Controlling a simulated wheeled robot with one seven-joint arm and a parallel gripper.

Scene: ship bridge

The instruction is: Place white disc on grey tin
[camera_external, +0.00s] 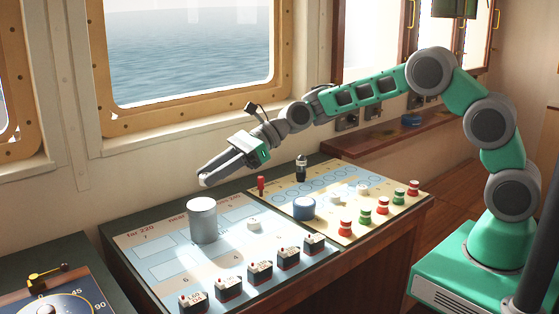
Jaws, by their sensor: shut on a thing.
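The grey tin (203,220), a plain upright cylinder, stands on the left pale-blue chart panel. My gripper (207,179) is just above the tin, pointing down to the left. Its fingers are shut on a small pale piece that looks like a white disc; the fingers hide most of it. A small gap shows between the fingertips and the tin's top. Another white disc (253,224) lies on the panel to the right of the tin.
A dark upright piece (301,168) and a red peg (261,186) stand at the back.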

